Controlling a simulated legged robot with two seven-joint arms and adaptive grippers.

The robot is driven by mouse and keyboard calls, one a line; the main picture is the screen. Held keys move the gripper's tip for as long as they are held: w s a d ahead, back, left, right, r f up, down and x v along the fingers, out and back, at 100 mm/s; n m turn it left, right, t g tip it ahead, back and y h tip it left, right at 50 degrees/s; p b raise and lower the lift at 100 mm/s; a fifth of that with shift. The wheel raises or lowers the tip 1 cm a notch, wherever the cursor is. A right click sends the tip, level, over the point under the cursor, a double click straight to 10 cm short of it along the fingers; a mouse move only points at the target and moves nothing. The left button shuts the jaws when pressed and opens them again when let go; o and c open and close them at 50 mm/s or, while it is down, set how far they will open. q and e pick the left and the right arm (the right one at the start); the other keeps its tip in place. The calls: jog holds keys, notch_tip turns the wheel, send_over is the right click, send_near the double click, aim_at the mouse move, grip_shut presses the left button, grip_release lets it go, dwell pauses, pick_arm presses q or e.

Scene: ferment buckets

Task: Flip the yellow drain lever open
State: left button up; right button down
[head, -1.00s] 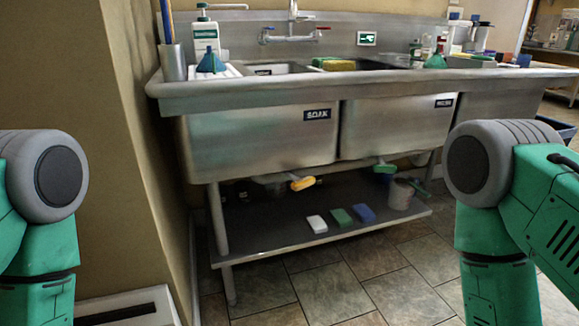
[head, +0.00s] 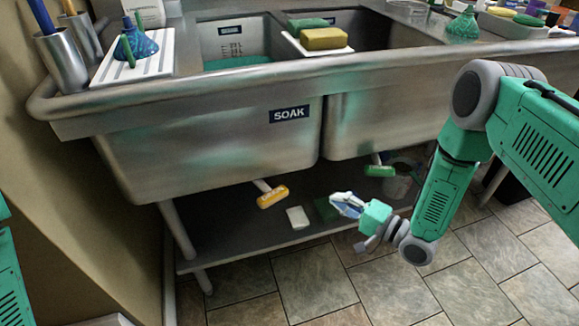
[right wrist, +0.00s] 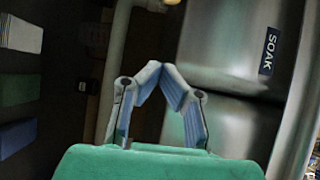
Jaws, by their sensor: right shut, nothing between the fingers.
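The yellow drain lever (head: 272,197) hangs below the front of the SOAK basin (head: 215,150), tilted on a short pale stem. My right gripper (head: 336,200) is to the right of the lever, apart from it, below the sink and pointing left. In the right wrist view my right gripper (right wrist: 160,68) has its fingertips together with nothing between them. The SOAK basin (right wrist: 225,50) shows at the right there. A pale, yellowish piece is cut off at that view's top edge; I cannot tell whether it is the lever. My left gripper is out of view.
A green lever (head: 380,171) hangs under the basin to the right. The lower shelf (head: 230,255) holds a white sponge (head: 297,217) and a green pad (head: 326,209). A sink leg (head: 178,235) stands left of the yellow lever. A wall is at the left.

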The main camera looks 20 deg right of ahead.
jog(key=shift+d+r, duration=0.1)
jog(key=shift+d, duration=0.2)
jog(key=shift+a, duration=0.1)
jog(key=w+a+b, duration=0.4)
jog(key=w+a, duration=0.2)
jog(key=a, duration=0.3)
jog(key=shift+w+a, duration=0.3)
jog(key=shift+s, duration=0.1)
